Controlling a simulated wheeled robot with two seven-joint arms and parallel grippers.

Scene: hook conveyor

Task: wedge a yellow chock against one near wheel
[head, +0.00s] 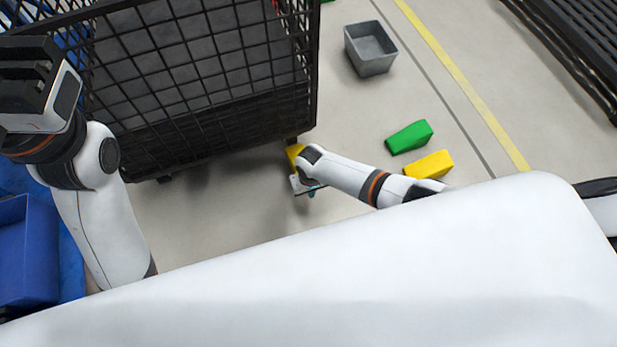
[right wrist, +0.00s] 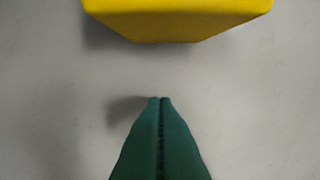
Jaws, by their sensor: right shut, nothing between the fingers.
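A black mesh cage cart (head: 215,140) stands at the upper left of the head view. A yellow chock (head: 294,152) sits on the floor by the cart's near right corner; whether it touches the wheel there is hidden. The chock (right wrist: 180,18) also fills the top of the right wrist view. My right gripper (head: 310,191) is just short of it in the head view. Its green fingers (right wrist: 160,100) are shut and empty, with a gap of bare floor between tips and chock. My left gripper (head: 30,75) is raised at the left edge; its finger opening is unclear.
A second yellow chock (head: 429,165) and a green block (head: 409,137) lie on the floor to the right. A grey bin (head: 370,50) stands behind them. A blue container (head: 25,250) is at lower left. A black rack (head: 570,50) stands at upper right.

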